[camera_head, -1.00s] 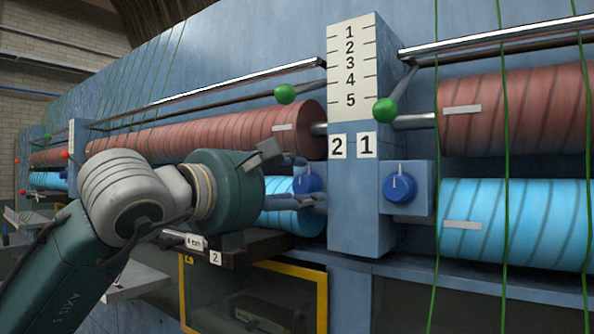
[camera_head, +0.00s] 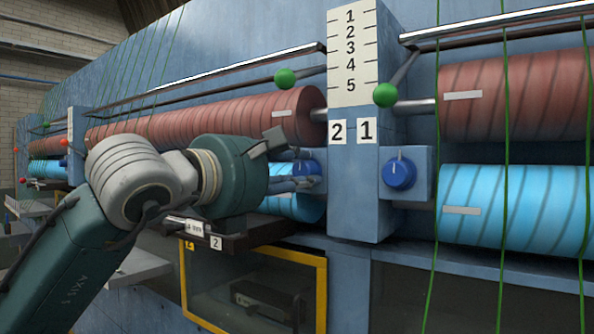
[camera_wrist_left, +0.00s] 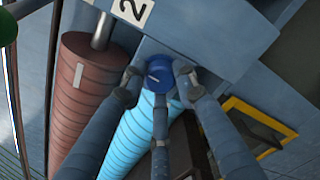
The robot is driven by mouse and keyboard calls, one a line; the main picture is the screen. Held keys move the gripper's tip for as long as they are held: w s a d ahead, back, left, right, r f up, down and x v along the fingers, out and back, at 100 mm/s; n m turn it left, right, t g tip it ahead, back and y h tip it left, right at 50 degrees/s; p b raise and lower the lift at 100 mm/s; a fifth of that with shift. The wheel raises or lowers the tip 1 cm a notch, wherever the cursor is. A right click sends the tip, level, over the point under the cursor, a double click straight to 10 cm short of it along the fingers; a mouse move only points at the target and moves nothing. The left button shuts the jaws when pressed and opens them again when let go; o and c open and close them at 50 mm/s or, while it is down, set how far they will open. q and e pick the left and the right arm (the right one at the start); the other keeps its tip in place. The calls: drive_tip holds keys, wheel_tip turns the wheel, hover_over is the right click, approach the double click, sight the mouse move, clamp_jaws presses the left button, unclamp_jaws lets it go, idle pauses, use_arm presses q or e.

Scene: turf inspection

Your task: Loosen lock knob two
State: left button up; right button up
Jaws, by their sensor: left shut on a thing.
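Lock knob two is a round blue knob (camera_wrist_left: 158,76) with a white pointer line. It sits on a blue-grey block on the left side of the post, below number plate 2 (camera_head: 337,131). My left gripper (camera_head: 297,170) comes in from the left and is shut on this knob. In the left wrist view its fingers (camera_wrist_left: 158,82) lie around the knob's rim, and the knob's face with the line shows between them. In the head view the fingers largely hide the knob. My right gripper is not in view.
A like blue knob (camera_head: 399,173) sits right of the post, under number plate 1 (camera_head: 366,130). Red rollers (camera_head: 505,98) and light blue rollers (camera_head: 515,215) flank the post. Green ball levers (camera_head: 386,95) are above. A yellow-framed window (camera_head: 321,300) lies below, and green strands hang at right.

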use_arm(q)
drive_tip(key=m+b, duration=0.2)
drive_tip(key=shift+m, duration=0.4)
drive_tip(key=m+b, duration=0.1)
drive_tip(key=m, duration=0.1)
drive_tip(key=shift+m, duration=0.3)
drive_tip(key=m+b, duration=0.1)
drive_tip(key=m, duration=0.2)
drive_tip(key=shift+r+m, duration=0.1)
drive_tip(key=shift+m, duration=0.2)
drive_tip(key=m, duration=0.3)
drive_tip(key=shift+a+m+b, duration=0.1)
drive_tip(key=shift+m+b, duration=0.2)
drive_tip(key=shift+m, duration=0.1)
drive_tip(key=m, duration=0.3)
drive_tip(key=shift+r+m, duration=0.15)
drive_tip(key=shift+m, duration=0.15)
drive_tip(key=m, duration=0.4)
drive_tip(key=m+p, duration=0.1)
drive_tip(key=m, duration=0.4)
drive_tip(key=shift+r, duration=0.1)
drive_tip(key=shift+m+p, duration=0.6)
drive_tip(key=shift+m, duration=1.3)
